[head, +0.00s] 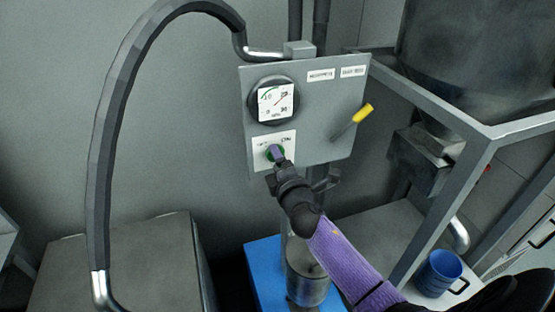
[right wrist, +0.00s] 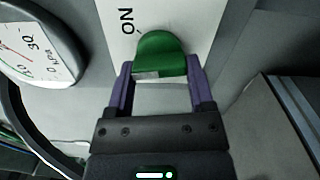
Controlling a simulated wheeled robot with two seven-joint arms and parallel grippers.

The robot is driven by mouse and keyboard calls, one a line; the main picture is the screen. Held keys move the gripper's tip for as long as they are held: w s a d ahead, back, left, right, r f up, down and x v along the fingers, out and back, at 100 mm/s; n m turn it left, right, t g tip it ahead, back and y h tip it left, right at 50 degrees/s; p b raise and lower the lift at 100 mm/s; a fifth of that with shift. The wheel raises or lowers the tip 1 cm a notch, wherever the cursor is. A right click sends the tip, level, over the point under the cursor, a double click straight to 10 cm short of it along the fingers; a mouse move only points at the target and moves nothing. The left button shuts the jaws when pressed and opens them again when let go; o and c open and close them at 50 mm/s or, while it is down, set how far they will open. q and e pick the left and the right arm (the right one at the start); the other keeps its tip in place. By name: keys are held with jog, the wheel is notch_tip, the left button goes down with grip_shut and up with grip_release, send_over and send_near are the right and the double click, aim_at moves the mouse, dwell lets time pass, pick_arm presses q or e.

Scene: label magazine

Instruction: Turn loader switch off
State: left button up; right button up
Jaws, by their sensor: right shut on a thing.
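The loader switch is a green knob (head: 279,153) on a white label plate (head: 262,143) at the lower left of the grey control panel (head: 318,108). In the right wrist view the green knob (right wrist: 160,56) sits between the purple fingers of my right gripper (right wrist: 160,80), with the letters "ON" on the label beside it. My right gripper (head: 276,157) is shut on the knob and hides part of it in the head view. I cannot tell the knob's set position. My left gripper is not in view.
A round gauge (head: 272,101) is above the switch, and a yellow-tipped lever (head: 363,112) is to its right. A thick dark hose (head: 108,130) arches at left. A metal frame (head: 436,200), hopper (head: 450,55) and blue mug (head: 438,272) stand at right.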

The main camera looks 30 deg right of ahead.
jog(key=shift+f+n+p, duration=0.2)
jog(key=shift+n+p, duration=0.15)
jog(key=shift+n, duration=3.15)
jog(key=shift+d, duration=0.1)
jog(key=o, duration=1.2)
jog(key=shift+o, duration=0.2)
jog(key=v, duration=1)
jog(key=shift+d, duration=0.1)
